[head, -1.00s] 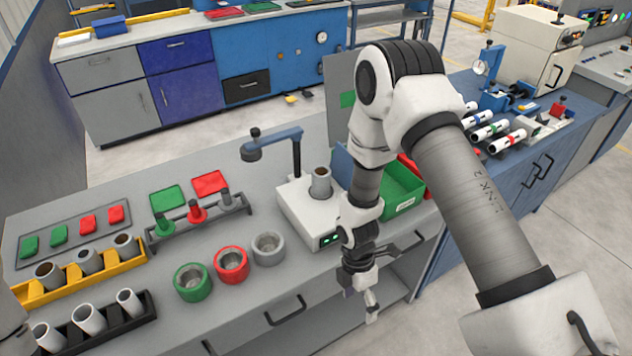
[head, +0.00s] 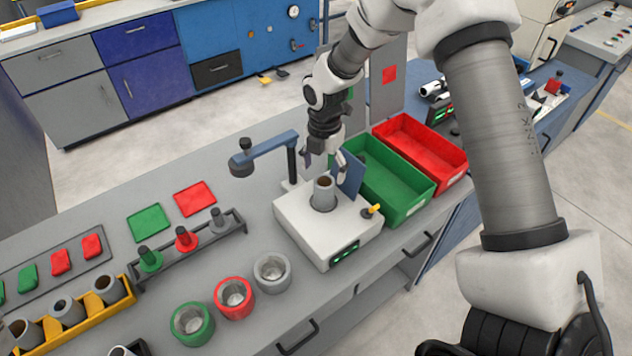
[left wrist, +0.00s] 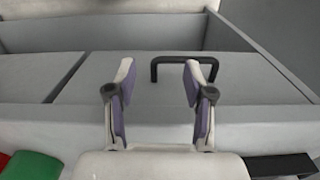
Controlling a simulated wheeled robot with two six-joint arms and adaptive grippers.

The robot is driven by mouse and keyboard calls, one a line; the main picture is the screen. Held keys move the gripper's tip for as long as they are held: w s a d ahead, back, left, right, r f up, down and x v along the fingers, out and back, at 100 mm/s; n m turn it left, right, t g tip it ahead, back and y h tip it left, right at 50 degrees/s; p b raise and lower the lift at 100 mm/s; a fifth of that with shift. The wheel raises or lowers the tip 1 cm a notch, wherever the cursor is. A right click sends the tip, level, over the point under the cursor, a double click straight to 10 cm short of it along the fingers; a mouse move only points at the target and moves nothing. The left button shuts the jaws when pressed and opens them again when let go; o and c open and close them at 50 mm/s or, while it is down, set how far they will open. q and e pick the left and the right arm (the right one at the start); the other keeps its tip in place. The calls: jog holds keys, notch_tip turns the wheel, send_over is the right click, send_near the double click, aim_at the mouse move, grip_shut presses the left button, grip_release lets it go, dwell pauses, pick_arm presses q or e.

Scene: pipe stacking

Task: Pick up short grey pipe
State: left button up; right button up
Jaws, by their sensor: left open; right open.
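A short grey pipe (head: 323,189) stands upright in the round holder on top of a white machine (head: 295,223) in the head view. My right gripper (head: 325,160) is open and just above and behind this pipe, pointing down, with its fingers spread. I cannot tell whether a finger touches the pipe. My left gripper (left wrist: 159,74) is open and empty in the left wrist view, in front of a grey cabinet front with a black handle (left wrist: 185,62). The left gripper does not show in the head view.
A blue lamp-like arm (head: 265,152) rises beside the machine. Green (head: 408,215) and red (head: 452,182) bins stand to its right. Grey, red and green rings (head: 272,272) lie in front. A yellow rack (head: 75,327) holds more grey pipes at left.

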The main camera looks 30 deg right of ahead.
aim_at(324, 186)
jog(key=shift+s+f+p, duration=0.6)
jog(key=shift+s+f, duration=0.1)
jog(key=shift+s, duration=0.15)
jog(key=f, duration=0.1)
jog(key=w+f, duration=0.1)
jog(key=f, duration=0.2)
jog(key=shift+w+f+p, duration=0.25)
jog(key=shift+f+p, duration=0.1)
jog(key=shift+s+r, duration=0.25)
jog(key=shift+s, duration=0.1)
jog(key=c, duration=1.2)
pick_arm(q)
jog(key=shift+s+r, duration=0.25)
jog(key=shift+r, duration=0.35)
jog(key=shift+s+r, duration=0.2)
jog(key=shift+r, duration=0.35)
pick_arm(e)
jog(key=shift+c, duration=0.5)
